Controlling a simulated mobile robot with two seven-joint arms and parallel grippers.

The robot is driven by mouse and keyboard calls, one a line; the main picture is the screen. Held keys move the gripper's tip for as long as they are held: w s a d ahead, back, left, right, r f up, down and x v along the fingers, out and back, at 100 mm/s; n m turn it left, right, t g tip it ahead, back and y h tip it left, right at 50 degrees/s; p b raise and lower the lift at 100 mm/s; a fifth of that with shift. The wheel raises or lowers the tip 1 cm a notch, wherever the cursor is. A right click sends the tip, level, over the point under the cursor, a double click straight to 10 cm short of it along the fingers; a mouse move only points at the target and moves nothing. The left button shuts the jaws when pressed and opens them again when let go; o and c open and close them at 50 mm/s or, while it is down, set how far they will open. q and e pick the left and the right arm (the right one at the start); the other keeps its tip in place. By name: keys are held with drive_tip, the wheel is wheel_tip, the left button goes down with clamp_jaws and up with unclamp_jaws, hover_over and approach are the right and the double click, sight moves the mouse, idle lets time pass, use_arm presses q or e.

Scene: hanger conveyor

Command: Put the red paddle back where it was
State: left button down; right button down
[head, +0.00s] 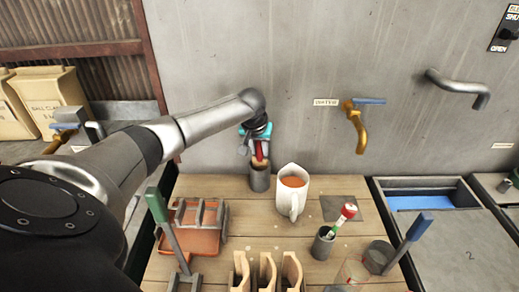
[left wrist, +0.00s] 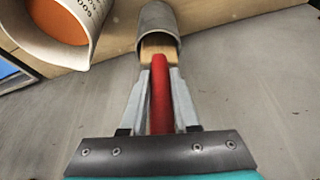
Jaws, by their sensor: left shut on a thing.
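My left gripper (head: 258,139) is shut on the red handle of the red paddle (head: 259,151) at the back of the wooden table. In the left wrist view the red paddle (left wrist: 160,92) stands between the two fingers (left wrist: 160,88). Its pale wooden end (left wrist: 158,50) points into the mouth of a grey cylindrical cup (left wrist: 156,18). The grey cup (head: 259,182) stands on the table by the wall, left of a white jug. How deep the wooden end sits is hidden. My right gripper is not in view.
The white jug (head: 291,202) with orange liquid stands close to the right of the cup. An orange tray (head: 195,240), a green-handled tool (head: 159,211), wooden slotted pieces (head: 266,273) and a small cup (head: 322,246) stand nearer. A brass tap (head: 356,128) juts from the wall.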

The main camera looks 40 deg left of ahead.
use_arm(q)
drive_tip(key=c, duration=0.7)
unclamp_jaws()
drive_tip(key=shift+o, duration=0.2)
drive_tip(key=p+v, duration=0.1)
drive_tip(key=v, duration=1.1)
drive_tip(key=shift+p, duration=0.3)
drive_tip(key=shift+r, duration=0.1)
